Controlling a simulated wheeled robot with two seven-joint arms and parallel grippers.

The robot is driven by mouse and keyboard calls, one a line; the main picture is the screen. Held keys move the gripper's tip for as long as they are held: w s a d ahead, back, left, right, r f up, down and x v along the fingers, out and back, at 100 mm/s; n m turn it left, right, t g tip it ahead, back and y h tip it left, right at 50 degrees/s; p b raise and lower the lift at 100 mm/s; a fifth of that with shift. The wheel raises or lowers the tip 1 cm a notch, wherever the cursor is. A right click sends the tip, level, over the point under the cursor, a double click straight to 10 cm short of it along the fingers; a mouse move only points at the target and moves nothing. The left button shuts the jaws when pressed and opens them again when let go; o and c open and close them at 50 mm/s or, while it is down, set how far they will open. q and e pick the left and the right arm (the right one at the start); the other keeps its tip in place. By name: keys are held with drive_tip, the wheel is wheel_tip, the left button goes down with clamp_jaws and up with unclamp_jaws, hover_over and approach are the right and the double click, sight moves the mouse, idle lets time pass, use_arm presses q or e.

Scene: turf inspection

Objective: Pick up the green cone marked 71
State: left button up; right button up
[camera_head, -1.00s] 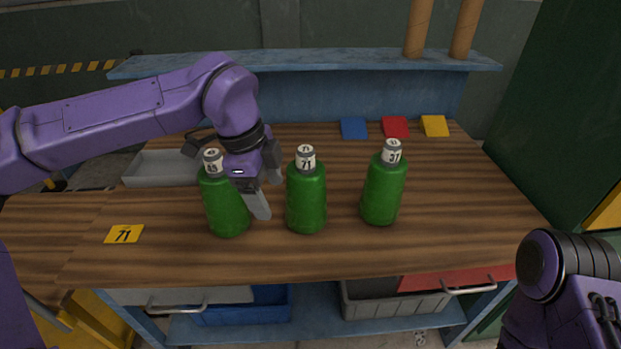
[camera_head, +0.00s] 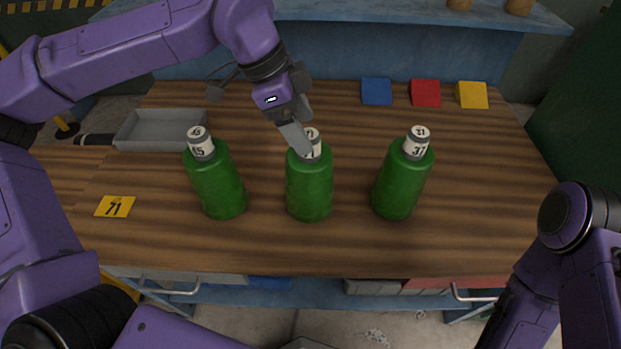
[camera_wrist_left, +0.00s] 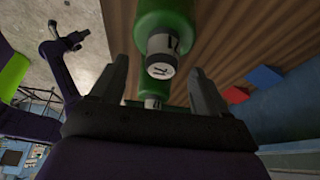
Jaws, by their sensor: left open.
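The green object marked 71 (camera_head: 309,187) looks like a bottle with a white numbered neck. It stands upright in the middle of a row of three on the wooden table. My left gripper (camera_head: 304,122) is open and empty above and behind its neck, with one finger partly covering the label. In the left wrist view, a white neck reading 71 (camera_wrist_left: 161,54) shows between the open fingers of the left gripper (camera_wrist_left: 158,75). A similar green bottle (camera_head: 216,183) stands to the left, and another marked 37 (camera_head: 402,182) to the right. My right gripper is out of view.
A yellow card marked 71 (camera_head: 115,206) lies at the table's left. A grey tray (camera_head: 160,146) is at the back left. Blue (camera_head: 376,91), red (camera_head: 425,93) and yellow (camera_head: 471,95) squares lie at the back right. The table front is clear.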

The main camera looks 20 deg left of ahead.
sight(307, 133)
use_arm(q)
drive_tip(key=x, duration=0.4)
drive_tip(key=shift+w+f+p, duration=0.1)
drive_tip(key=shift+f+p, duration=0.05)
drive_tip(key=shift+p, duration=0.2)
drive_tip(key=shift+a, duration=0.1)
clamp_jaws()
